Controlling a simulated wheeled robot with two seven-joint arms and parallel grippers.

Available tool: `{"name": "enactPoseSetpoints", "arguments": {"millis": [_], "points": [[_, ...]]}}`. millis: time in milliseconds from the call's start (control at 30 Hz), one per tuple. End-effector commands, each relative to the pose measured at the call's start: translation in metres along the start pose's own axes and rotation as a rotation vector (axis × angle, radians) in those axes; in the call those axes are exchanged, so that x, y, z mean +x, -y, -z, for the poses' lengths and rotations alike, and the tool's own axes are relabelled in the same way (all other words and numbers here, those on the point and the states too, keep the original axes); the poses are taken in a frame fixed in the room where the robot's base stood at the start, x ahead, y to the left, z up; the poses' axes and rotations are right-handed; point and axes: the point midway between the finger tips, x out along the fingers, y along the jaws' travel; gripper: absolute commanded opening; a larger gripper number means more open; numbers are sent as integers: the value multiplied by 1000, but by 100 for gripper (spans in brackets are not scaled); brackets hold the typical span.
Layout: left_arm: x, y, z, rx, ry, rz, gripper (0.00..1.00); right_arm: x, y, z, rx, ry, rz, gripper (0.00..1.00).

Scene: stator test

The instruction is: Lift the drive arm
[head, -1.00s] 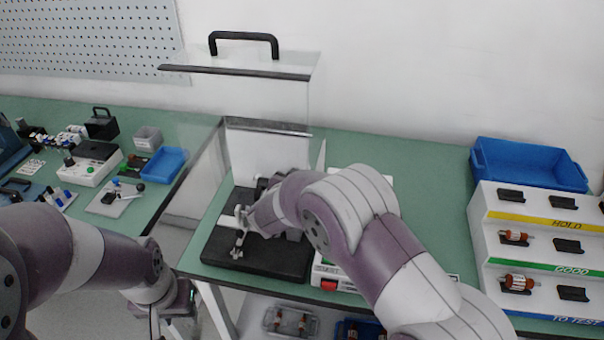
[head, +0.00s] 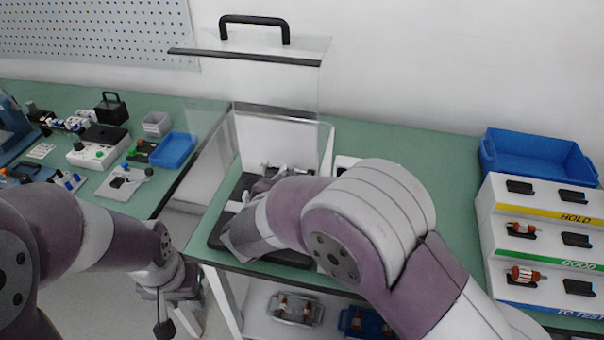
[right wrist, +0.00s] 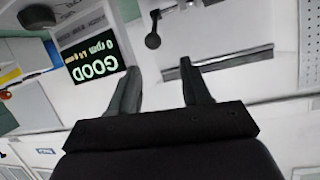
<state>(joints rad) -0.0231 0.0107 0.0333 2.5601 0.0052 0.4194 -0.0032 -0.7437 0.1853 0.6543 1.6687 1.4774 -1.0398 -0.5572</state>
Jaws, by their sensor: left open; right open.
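The test stand's black base (head: 213,236) sits on the green bench under the clear raised cover (head: 270,80). Metal parts (head: 283,170) show at its back; my right arm hides most of the rest, so I cannot make out the whole drive arm. In the right wrist view a dark round knob on a short stem (right wrist: 152,41) lies beyond the fingertips, perhaps part of the drive arm. My right gripper (right wrist: 158,66) is open, with nothing between its fingers. It is hidden in the head view. My left gripper (head: 168,298) hangs low in front of the bench, away from the stand, open.
A black display reading GOOD (right wrist: 92,60) is left of the fingers in the wrist view. A white stepped rack (head: 490,225) and a blue bin (head: 540,158) stand right. Small tools and a blue tray (head: 173,150) lie left. The bench right of the cover is partly clear.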

Motion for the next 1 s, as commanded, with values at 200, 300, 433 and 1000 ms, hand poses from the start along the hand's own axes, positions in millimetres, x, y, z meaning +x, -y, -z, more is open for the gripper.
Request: {"name": "enactPoseSetpoints", "arguments": {"millis": [200, 300, 433, 1000], "points": [[0, 0, 0, 0, 0, 0, 40, -10, 0, 0, 0, 0, -1, 48], [0, 0, 0, 0, 0, 0, 40, -10, 0, 0, 0, 0, -1, 48], [0, 0, 0, 0, 0, 0, 40, -9, 0, 0, 0, 0, -1, 48], [-16, 0, 2, 0, 0, 0, 40, -100, -118, -99, -508, 1013, 440, 48]]}}
